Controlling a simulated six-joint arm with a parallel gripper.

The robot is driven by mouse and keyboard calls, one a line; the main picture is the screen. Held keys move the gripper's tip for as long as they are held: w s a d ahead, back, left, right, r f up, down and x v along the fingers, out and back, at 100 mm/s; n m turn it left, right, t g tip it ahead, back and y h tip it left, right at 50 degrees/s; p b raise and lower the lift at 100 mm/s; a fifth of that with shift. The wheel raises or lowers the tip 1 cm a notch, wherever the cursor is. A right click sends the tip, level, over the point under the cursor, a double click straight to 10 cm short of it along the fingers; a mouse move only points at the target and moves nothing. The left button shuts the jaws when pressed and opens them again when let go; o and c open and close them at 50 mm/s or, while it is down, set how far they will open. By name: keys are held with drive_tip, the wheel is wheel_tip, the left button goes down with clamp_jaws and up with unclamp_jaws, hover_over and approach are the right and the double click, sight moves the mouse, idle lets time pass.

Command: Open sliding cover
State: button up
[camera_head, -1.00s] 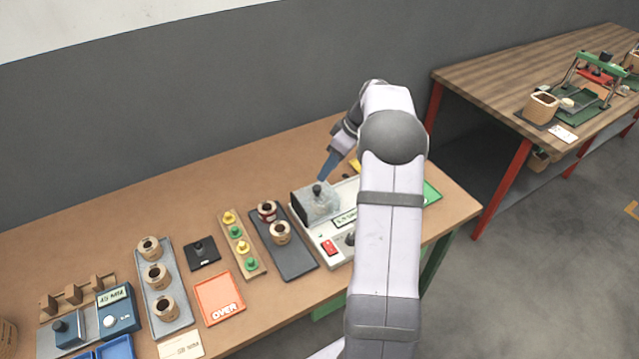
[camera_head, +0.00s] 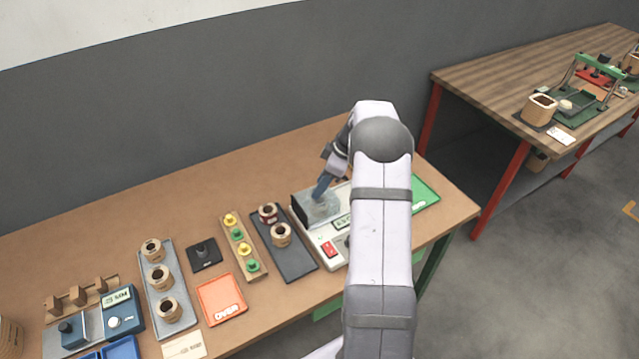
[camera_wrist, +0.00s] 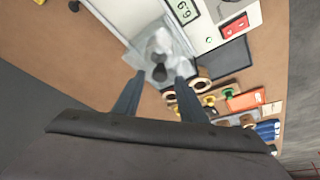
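The sliding cover (camera_head: 313,208) is a grey translucent box on the left end of a white machine (camera_head: 326,236). In the wrist view the cover (camera_wrist: 143,50) carries a dark knob (camera_wrist: 160,73) on top. My gripper (camera_head: 320,192) is at the top of the cover in the head view, where its fingers hide the knob. In the wrist view my gripper (camera_wrist: 158,80) is open, with its two fingers apart on either side of the knob. Whether the fingertips touch the cover cannot be told.
A green tray (camera_head: 425,195) lies to the right. A red switch (camera_head: 328,249) sits on the machine's front. The table behind the machine is clear.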

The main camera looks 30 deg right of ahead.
drive_tip(key=shift+x, duration=0.9)
clamp_jaws()
drive_tip(key=d+b, duration=0.1)
drive_tip(key=d, duration=1.1)
drive_tip(key=shift+d+b, duration=0.35)
drive_tip(key=shift+r, duration=0.15)
unclamp_jaws()
